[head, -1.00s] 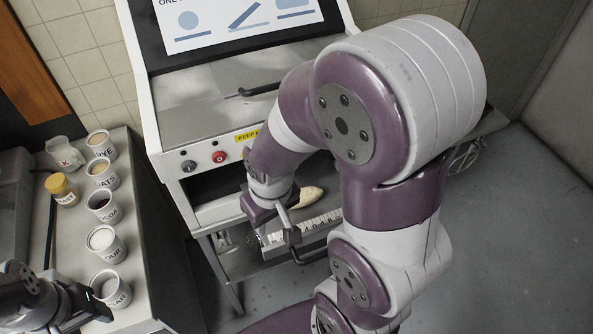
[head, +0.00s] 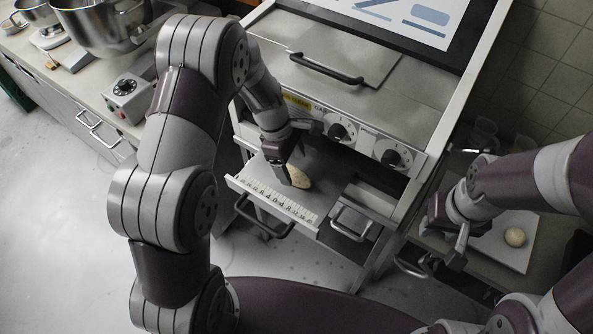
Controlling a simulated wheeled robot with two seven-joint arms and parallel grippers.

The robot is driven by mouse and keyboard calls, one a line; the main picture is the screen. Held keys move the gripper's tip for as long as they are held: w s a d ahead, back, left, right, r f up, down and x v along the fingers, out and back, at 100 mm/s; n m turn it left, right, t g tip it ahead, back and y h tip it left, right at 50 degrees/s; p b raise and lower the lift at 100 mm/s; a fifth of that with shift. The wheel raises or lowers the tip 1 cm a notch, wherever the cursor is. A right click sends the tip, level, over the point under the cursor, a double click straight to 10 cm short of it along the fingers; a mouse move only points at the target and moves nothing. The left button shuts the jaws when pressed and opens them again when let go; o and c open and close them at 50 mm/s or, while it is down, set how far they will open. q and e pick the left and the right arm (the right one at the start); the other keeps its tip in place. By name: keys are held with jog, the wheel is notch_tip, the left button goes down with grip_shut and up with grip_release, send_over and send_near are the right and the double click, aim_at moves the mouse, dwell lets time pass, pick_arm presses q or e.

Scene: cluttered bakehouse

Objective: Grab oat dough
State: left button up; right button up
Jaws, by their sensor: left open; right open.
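An elongated, pale speckled piece of dough (head: 299,178) lies on the machine's pull-out tray, behind its lettered front strip (head: 272,198). I cannot read a label saying whether it is the oat dough. My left gripper (head: 287,174) is open and low over the tray at the dough's left end, covering part of it; contact is unclear. A round pale dough ball (head: 515,236) sits on a white board (head: 516,257) at the right. My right gripper (head: 449,243) is open and empty, left of this ball and apart from it.
The machine's dial panel (head: 345,134) and dark opening overhang the tray. Handles (head: 264,216) stick out below it. A counter with steel mixing bowls (head: 108,22) and a switch box (head: 127,98) stands at the left. Clear cups (head: 483,132) stand at the right. The floor (head: 60,220) is clear.

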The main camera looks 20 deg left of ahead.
aim_at(291, 170)
pick_arm(q)
notch_tip(291, 170, down, 3)
jog(key=shift+a+r, duration=0.15)
jog(key=shift+a+f, duration=0.15)
jog(key=shift+f, duration=0.1)
jog(key=shift+c, duration=0.3)
jog(key=shift+d+r, duration=0.1)
jog(key=shift+d, duration=0.25)
jog(key=c, duration=0.9)
jog(key=shift+o, duration=0.2)
jog(key=shift+a, duration=0.15)
pick_arm(e)
jog(key=shift+a+r, duration=0.5)
